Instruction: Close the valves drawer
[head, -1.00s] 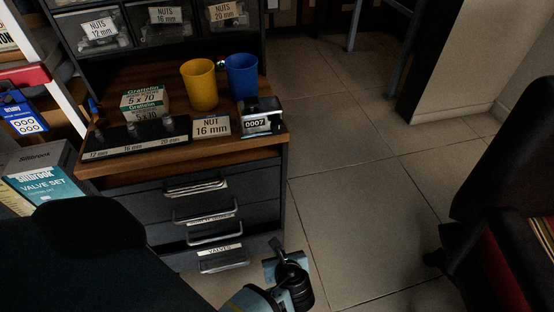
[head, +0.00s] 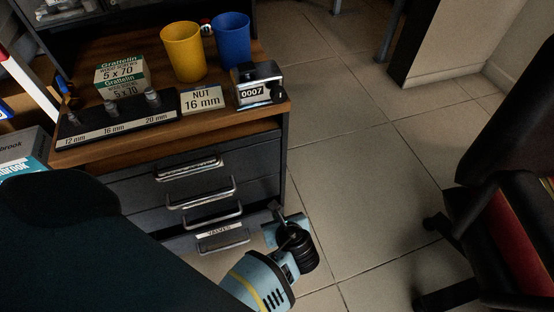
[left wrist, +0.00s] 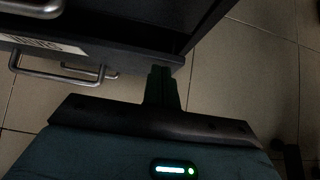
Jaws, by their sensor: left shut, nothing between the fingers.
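The valves drawer (head: 184,243) is the lowest drawer I see in the dark cabinet in the head view. It has a white "VALVES" label and a metal handle (head: 224,244). Its front seems to stand out a little from the drawers above; the gap is hard to judge. My left gripper (head: 276,210) is at the right end of its front. In the left wrist view its fingers (left wrist: 161,78) are together and empty, with the tips at the corner of a dark drawer front (left wrist: 130,54). I cannot tell whether they touch. My right gripper is not in view.
Other closed drawers with metal handles (head: 190,168) are above. The wooden top (head: 150,132) holds a yellow cup (head: 183,52), a blue cup (head: 232,42), a screw box and a counter. The tiled floor (head: 350,150) is clear to the right, up to a black chair (head: 510,150).

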